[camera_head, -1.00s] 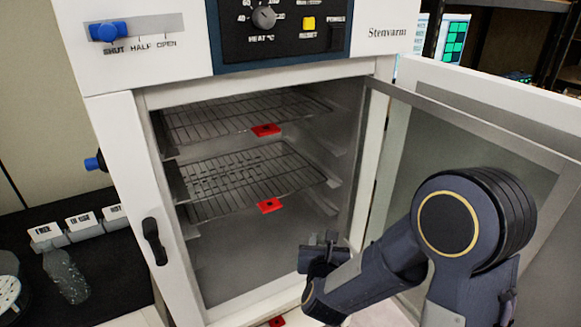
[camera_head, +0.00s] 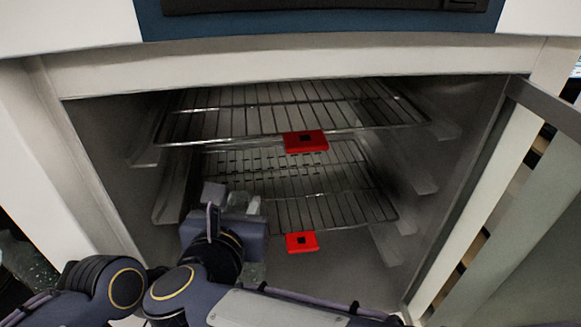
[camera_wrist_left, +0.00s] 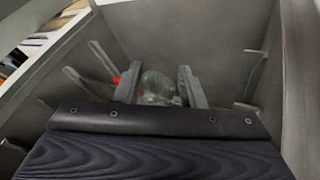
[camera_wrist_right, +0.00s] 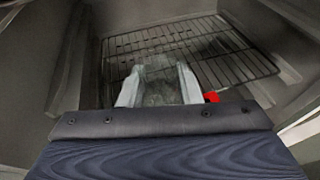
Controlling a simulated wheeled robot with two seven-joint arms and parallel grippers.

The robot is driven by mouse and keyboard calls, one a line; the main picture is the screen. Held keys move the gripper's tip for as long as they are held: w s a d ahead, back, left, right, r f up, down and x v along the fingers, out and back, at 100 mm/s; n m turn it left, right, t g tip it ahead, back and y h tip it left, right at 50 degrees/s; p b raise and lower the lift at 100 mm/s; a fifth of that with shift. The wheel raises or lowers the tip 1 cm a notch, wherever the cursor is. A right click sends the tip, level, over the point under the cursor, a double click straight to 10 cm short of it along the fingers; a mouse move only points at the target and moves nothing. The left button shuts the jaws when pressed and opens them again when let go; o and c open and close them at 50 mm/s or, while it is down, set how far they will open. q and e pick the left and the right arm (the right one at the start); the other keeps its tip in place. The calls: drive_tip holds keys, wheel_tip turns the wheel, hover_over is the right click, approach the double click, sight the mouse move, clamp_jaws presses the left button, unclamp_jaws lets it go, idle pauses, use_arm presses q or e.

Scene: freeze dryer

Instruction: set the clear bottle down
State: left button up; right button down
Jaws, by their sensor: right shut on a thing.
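My right gripper (camera_head: 238,204) is inside the open chamber of the freeze dryer, in front of the lower shelf. In the right wrist view its fingers are shut on the clear bottle (camera_wrist_right: 159,88), one on each side. In the head view the bottle is mostly hidden by my gripper. In the left wrist view my left gripper (camera_wrist_left: 158,78) has its fingers spread. A clear rounded thing (camera_wrist_left: 157,88) shows between them; whether they touch it I cannot tell. I cannot make out the left fingers in the head view.
An upper wire shelf (camera_head: 250,122) and a lower wire shelf (camera_head: 345,210) span the chamber. Red markers sit at the upper shelf's front (camera_head: 306,141) and the lower shelf's front (camera_head: 302,242). The side walls carry rails. The glass door (camera_head: 520,240) stands open at the right.

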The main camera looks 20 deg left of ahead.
drive_tip(key=w+a+p, duration=0.4)
drive_tip(key=w+p, duration=0.1)
drive_tip(key=w, duration=1.2)
drive_tip(key=shift+f, duration=0.2)
drive_tip(key=shift+a+f, duration=0.1)
drive_tip(key=shift+f, duration=0.05)
drive_tip(key=c, duration=1)
unclamp_jaws()
drive_tip(key=shift+c, duration=0.2)
drive_tip(key=b+v, duration=0.2)
drive_tip(key=v, duration=1)
